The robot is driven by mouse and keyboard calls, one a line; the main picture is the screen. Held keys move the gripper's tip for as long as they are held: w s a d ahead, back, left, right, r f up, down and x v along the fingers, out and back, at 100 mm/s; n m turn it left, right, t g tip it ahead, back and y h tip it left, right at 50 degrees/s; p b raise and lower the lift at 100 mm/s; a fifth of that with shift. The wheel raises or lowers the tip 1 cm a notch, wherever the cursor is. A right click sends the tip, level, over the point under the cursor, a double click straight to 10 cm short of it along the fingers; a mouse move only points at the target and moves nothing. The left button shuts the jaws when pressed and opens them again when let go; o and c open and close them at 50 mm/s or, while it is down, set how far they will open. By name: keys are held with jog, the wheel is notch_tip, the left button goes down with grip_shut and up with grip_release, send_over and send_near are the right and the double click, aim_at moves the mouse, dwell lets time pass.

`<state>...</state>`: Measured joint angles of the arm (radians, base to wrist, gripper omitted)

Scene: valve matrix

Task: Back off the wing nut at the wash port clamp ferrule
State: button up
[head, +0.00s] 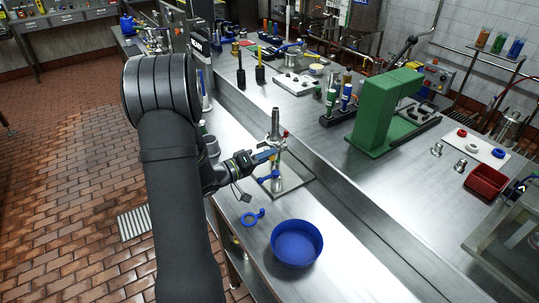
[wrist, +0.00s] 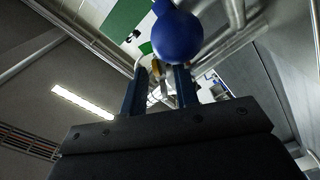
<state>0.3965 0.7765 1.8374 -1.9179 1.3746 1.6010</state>
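A metal fitting stack (head: 275,124) stands upright on a small plate on the near bench, with a blue handle (head: 268,178) low on it. My gripper (head: 265,156) reaches in from the left, its fingertips at the stack's middle height. In the wrist view my gripper's two fingers (wrist: 160,75) stand apart, with a gap between them. Small metal and brass-coloured parts (wrist: 157,69) show in or beyond that gap; I cannot tell whether the fingers touch them. A blue ball (wrist: 178,37) lies just past the right fingertip. The wing nut and clamp ferrule cannot be made out clearly.
A blue bowl (head: 297,243) and a blue ring-shaped tool (head: 253,217) lie on the near bench in front of the stack. A green press-like frame (head: 372,122) and a red bin (head: 487,183) stand on the raised bench to the right. A raised ledge runs behind the stack.

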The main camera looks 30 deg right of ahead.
jog(key=shift+d, duration=0.55)
grip_shut()
jog(key=shift+n, duration=2.3)
grip_release()
jog(key=shift+r, duration=0.1)
jog(key=shift+a, duration=0.1)
jog(key=a, duration=1.7)
jog(key=shift+a, duration=0.2)
